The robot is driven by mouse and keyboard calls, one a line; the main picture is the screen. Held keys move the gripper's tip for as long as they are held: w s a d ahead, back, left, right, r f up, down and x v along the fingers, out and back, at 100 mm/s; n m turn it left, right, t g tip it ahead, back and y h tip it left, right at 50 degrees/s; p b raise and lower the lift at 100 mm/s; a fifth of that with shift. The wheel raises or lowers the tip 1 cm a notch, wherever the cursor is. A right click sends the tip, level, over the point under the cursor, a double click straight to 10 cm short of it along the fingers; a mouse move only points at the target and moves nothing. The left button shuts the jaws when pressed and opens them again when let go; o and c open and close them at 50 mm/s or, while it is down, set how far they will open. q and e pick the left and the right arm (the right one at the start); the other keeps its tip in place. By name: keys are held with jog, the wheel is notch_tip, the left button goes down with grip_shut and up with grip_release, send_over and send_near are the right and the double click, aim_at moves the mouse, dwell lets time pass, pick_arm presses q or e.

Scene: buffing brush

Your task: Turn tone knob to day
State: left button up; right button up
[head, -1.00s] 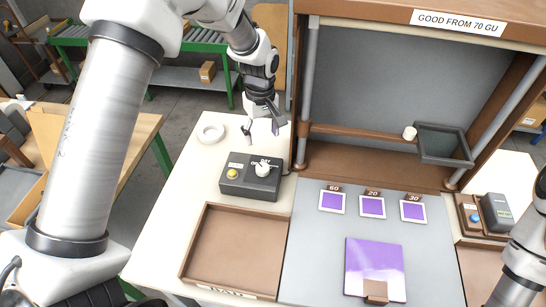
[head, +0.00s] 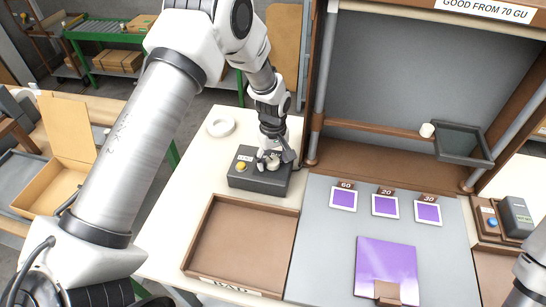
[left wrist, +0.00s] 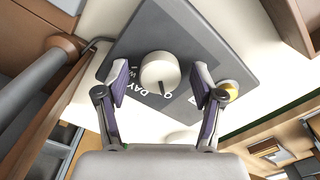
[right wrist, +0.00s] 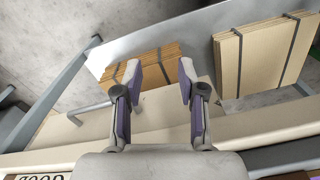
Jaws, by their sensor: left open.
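The tone knob (head: 272,164) is a pale round knob on top of a dark grey control box (head: 244,182) on the table's left part. My left gripper (head: 274,158) is over it, pointing down. In the left wrist view the knob (left wrist: 160,70) lies between the open fingers of my left gripper (left wrist: 161,84), with a gap on each side. A dark mark shows at the knob's lower edge there, near the partly covered word DAY (left wrist: 146,92). My right gripper (right wrist: 158,82) is open and empty in the right wrist view.
A yellow button (head: 241,167) sits beside the knob. A brown tray (head: 240,246) is in front. A purple panel (head: 386,267) and several small purple samples (head: 385,206) lie on the grey surface to the right.

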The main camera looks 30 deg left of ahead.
pick_arm(q)
jog(key=c, duration=1.1)
jog(key=shift+c, duration=0.2)
jog(key=shift+s+m, duration=0.1)
jog(key=shift+m, duration=0.3)
jog(key=m, duration=0.9)
jog(key=o, duration=1.1)
jog(key=shift+o, duration=0.2)
